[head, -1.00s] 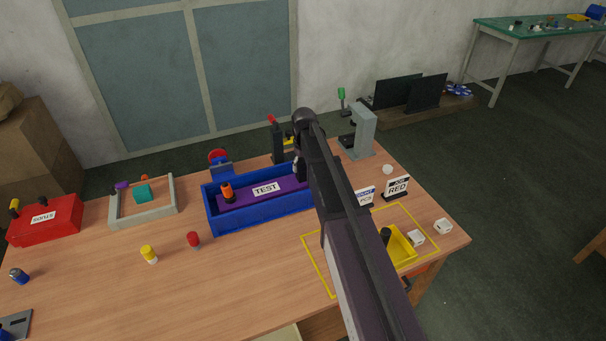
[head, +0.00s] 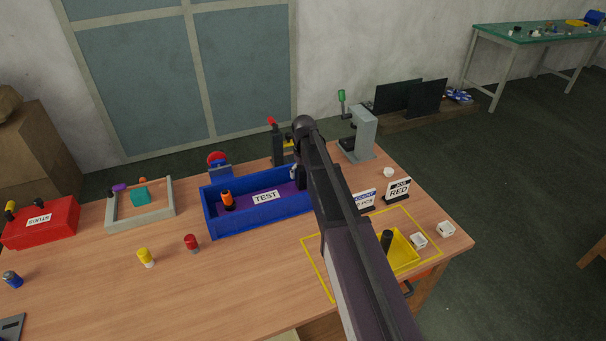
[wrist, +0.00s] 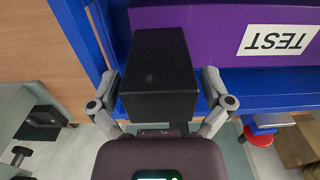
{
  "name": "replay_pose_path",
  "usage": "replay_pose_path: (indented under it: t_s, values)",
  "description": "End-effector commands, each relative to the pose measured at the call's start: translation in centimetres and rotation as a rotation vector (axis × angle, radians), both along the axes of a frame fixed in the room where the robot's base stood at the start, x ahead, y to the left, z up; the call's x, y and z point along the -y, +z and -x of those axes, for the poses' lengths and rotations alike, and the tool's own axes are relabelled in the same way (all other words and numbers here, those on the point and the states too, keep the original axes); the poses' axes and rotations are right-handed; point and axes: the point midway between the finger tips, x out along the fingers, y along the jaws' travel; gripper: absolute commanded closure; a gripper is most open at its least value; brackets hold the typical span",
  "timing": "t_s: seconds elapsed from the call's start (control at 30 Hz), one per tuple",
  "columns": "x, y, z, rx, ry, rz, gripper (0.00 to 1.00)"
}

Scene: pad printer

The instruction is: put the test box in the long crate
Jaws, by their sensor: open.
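The purple test box (head: 290,190), with a white TEST label (head: 266,197), sits down inside the blue long crate (head: 262,221), below its rim. An orange and black knob (head: 227,200) stands at its left end. In the wrist view the test box (wrist: 200,35) shows its label upside down, with a black block (wrist: 158,75) at one end. My gripper (wrist: 160,88) is open, its fingers on either side of that block. The blue crate (wrist: 255,78) shows beside and below the box there. In the head view my arm hides the crate's right end and most of my gripper.
A grey tray frame (head: 140,217) and red box (head: 40,222) stand left of the crate. A yellow cap (head: 146,258) and red cap (head: 191,243) stand in front. A yellow tray (head: 403,249), signs (head: 398,191) and a grey stand (head: 362,135) are at right. The front middle is clear.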

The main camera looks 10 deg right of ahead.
Motion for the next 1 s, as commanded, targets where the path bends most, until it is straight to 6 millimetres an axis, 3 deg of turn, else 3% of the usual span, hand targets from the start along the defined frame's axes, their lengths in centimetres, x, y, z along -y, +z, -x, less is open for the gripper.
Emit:
replay_pose_path:
  t_s: [0.47, 1.0]
  values:
    - [0.0, 0.8, 0.0, 0.0, -0.001, 0.0, 0.0]
    - [0.1, 5.0, 0.0, 0.0, -0.001, 0.0, 0.0]
